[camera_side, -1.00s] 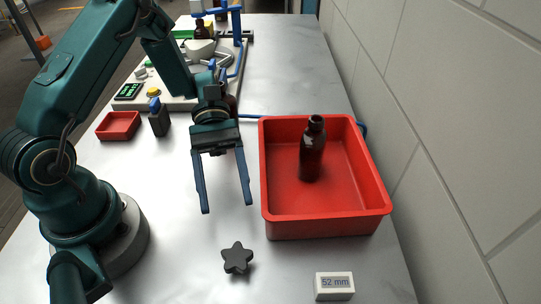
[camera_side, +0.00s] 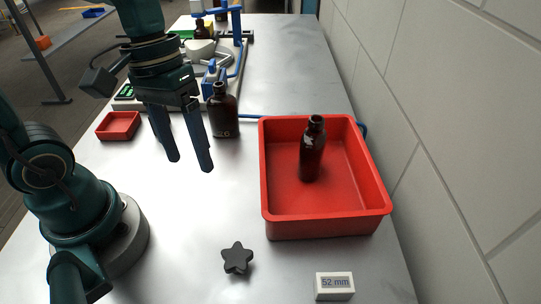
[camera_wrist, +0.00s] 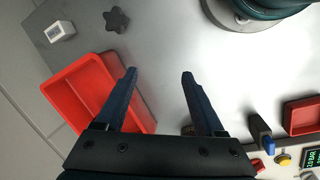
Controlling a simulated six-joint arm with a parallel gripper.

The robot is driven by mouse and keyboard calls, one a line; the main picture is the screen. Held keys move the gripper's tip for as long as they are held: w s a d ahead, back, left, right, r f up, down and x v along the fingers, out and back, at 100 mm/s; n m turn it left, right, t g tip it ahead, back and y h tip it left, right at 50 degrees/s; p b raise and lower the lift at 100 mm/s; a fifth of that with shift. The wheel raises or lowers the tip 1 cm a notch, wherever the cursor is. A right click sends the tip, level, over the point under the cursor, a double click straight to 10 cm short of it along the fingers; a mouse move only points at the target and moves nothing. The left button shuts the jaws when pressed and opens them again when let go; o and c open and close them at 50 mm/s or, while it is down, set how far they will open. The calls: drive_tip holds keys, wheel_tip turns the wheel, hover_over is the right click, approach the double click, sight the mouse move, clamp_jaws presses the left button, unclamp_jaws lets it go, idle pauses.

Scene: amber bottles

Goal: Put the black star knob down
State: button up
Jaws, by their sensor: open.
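The black star knob (camera_side: 237,257) lies on the metal table in front of the red tray, left of the white 52 mm block. It also shows at the top of the wrist view (camera_wrist: 116,19), apart from my fingers. My gripper (camera_side: 190,165) is open and empty, raised above the table left of the red tray. In the wrist view its two blue fingers (camera_wrist: 159,74) are spread with nothing between them.
A red tray (camera_side: 320,226) holds an upright amber bottle (camera_side: 312,150). Another amber bottle (camera_side: 223,112) stands close behind my gripper. A white 52 mm block (camera_side: 334,286) sits at the front right. A small red tray (camera_side: 118,126) is at the left. The table around the knob is clear.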

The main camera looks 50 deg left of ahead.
drive_tip(key=r+m+t, duration=0.1)
drive_tip(key=t, duration=0.1)
drive_tip(key=a+r+m+t+y, duration=0.1)
drive_tip(key=t, duration=0.1)
drive_tip(key=a+r+m+t+y, duration=0.1)
drive_tip(key=t, duration=0.1)
drive_tip(key=shift+s+r, duration=0.25)
drive_tip(key=shift+r, duration=0.1)
idle(0.9)
